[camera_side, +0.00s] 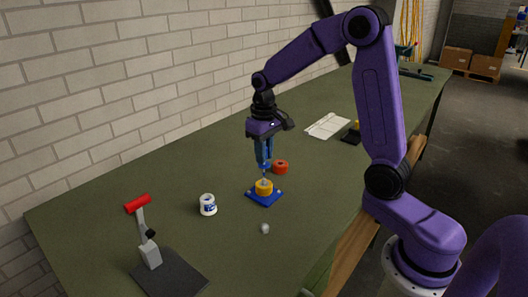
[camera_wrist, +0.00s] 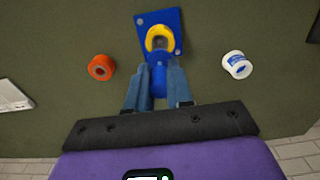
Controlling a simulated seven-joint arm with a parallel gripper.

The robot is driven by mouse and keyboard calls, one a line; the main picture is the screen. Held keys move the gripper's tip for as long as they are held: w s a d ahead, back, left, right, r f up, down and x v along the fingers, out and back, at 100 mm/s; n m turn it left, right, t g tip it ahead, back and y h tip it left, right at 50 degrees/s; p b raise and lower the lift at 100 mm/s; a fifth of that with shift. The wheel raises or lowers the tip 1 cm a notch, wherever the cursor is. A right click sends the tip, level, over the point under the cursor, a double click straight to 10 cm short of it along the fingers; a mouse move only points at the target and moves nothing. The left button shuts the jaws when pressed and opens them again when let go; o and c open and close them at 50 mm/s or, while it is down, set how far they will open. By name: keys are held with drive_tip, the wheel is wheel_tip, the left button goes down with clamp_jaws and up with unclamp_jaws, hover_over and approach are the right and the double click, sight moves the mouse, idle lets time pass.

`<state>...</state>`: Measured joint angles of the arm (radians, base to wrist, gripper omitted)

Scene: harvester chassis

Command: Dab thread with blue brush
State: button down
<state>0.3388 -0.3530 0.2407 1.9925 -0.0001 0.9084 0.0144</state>
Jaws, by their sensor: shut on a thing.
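My gripper (camera_side: 263,157) points down over the middle of the table and is shut on the blue brush (camera_wrist: 158,77). In the wrist view the brush stands between the two fingers of my gripper (camera_wrist: 157,82). The brush's lower end is at the yellow ring-shaped part (camera_side: 264,188) on a blue square plate (camera_side: 252,196); the wrist view shows the yellow part (camera_wrist: 160,32) and the plate (camera_wrist: 143,21) too. The thread is not clearly told apart; a pale piece shows at the centre of the yellow part. I cannot tell whether the brush touches it.
A red-orange ring (camera_side: 280,167) lies close behind the plate. A white tape roll (camera_side: 208,204) stands to the left and a small whitish piece (camera_side: 265,229) in front. A red-topped lever device (camera_side: 150,252) stands at front left. White paper (camera_side: 327,125) lies farther back.

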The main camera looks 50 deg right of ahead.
drive_tip(key=shift+f, duration=0.5)
idle(0.6)
idle(0.6)
drive_tip(key=shift+r, duration=2.05)
drive_tip(key=shift+f, duration=0.1)
drive_tip(key=s+a+f, duration=0.3)
drive_tip(key=a+f, duration=0.1)
drive_tip(key=f, duration=0.2)
drive_tip(key=shift+f, duration=0.15)
